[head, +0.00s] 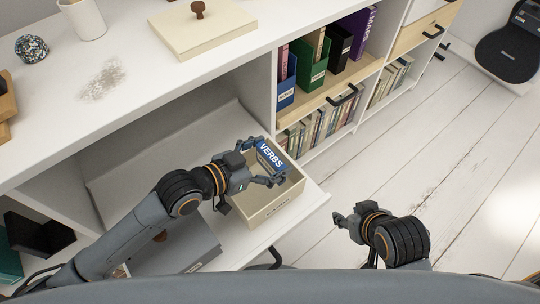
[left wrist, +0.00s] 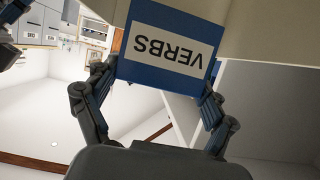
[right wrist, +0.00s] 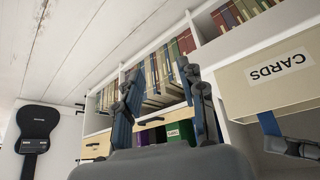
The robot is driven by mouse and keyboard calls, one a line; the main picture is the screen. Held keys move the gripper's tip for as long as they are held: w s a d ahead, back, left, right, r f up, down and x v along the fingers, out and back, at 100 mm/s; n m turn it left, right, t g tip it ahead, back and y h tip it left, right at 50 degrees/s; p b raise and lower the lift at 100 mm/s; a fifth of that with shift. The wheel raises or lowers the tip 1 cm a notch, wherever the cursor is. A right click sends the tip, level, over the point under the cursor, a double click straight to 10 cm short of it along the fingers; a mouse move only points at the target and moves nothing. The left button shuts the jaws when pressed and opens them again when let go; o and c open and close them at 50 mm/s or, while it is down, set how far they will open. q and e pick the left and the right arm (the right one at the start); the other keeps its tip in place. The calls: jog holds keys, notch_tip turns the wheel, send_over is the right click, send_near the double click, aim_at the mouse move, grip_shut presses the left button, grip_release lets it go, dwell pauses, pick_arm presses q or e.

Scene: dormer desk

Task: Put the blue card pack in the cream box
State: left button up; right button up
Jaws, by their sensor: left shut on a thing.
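The blue card pack (head: 271,156), labelled VERBS, is between the fingers of my left gripper (head: 268,163), which is shut on it. In the head view the pack is over the far part of the open cream box (head: 258,213); I cannot tell whether it touches the box. The pack fills the upper middle of the left wrist view (left wrist: 166,45), its label upside down. The cream box also shows in the right wrist view (right wrist: 262,90) with a CARDS label. My right gripper (head: 341,217) is open and empty, off to the right above the floor.
A grey box (head: 180,247) stands left of the cream box on the same white shelf (head: 150,190). A cream lid with a brown knob (head: 203,30) lies on the desk top. Bookshelves with binders (head: 313,68) stand behind.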

aim_at(267, 158)
pick_arm(q)
jog(key=shift+f, duration=0.2)
pick_arm(e)
jog(key=shift+w, duration=0.1)
pick_arm(q)
jog(key=shift+f, duration=0.4)
pick_arm(e)
jog(key=shift+w+r, duration=0.15)
jog(key=shift+w, duration=0.15)
pick_arm(q)
jog(key=o, duration=1)
jog(key=shift+o, duration=0.2)
pick_arm(e)
jog(key=shift+a, duration=0.1)
pick_arm(q)
jog(key=shift+r, duration=0.1)
